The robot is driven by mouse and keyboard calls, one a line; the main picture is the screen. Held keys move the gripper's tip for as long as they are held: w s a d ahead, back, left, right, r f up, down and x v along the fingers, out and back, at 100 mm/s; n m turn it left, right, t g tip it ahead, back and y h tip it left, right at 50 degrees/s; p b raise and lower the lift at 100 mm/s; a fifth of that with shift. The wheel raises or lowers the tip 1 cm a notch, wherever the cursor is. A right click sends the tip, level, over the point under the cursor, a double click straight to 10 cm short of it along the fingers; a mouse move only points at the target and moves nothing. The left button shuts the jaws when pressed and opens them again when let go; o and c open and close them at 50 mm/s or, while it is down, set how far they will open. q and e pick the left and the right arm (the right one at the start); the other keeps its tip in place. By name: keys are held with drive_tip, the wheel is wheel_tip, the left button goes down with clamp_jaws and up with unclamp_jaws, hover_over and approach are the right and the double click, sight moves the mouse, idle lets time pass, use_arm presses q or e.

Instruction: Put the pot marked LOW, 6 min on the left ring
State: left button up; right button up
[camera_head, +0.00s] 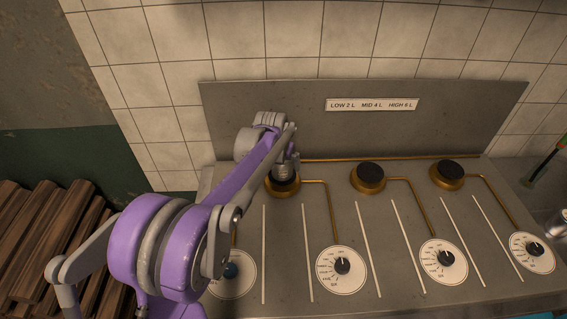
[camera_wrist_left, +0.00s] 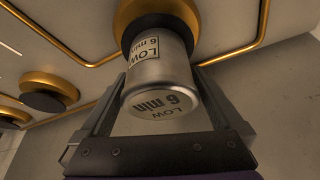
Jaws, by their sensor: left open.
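The metal pot (camera_wrist_left: 170,72) marked LOW, 6 min shows in the left wrist view. Its far end meets the dark top of a brass ring (camera_wrist_left: 125,14), and its marked end faces the camera. In the head view this is the leftmost visible ring (camera_head: 283,187), and the arm mostly hides the pot there. My left gripper (camera_head: 284,168) is over that ring. Its open fingers stand on either side of the pot; small gaps show beside it. My right gripper is in neither view.
A middle ring (camera_head: 368,178) and a right ring (camera_head: 447,175) are bare. Several dials line the counter front; my arm partly covers the leftmost dial (camera_head: 233,285). A backboard sign (camera_head: 372,104) lists LOW, MID and HIGH. Wooden slats (camera_head: 45,240) lie at left, a metal can (camera_head: 557,222) at right.

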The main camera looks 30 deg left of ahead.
use_arm(q)
drive_tip(key=a+v, duration=0.1)
drive_tip(key=v, duration=1)
drive_tip(key=shift+m+t+h, duration=0.3)
drive_tip(key=shift+m+t, duration=0.1)
drive_tip(key=shift+m, duration=0.5)
drive_tip(key=s+d+f, duration=0.3)
drive_tip(key=s+d, duration=0.2)
drive_tip(key=s, duration=0.3)
drive_tip(key=s+d+f, duration=0.4)
drive_tip(key=s+d, duration=0.1)
drive_tip(key=s, duration=0.4)
drive_tip(key=s+d+f, duration=0.4)
drive_tip(key=s+d, duration=0.1)
drive_tip(key=s, duration=0.4)
drive_tip(key=shift+s+d+f+p, duration=0.1)
drive_tip(key=shift+d+f+p, duration=0.1)
drive_tip(key=shift+d+p, duration=0.1)
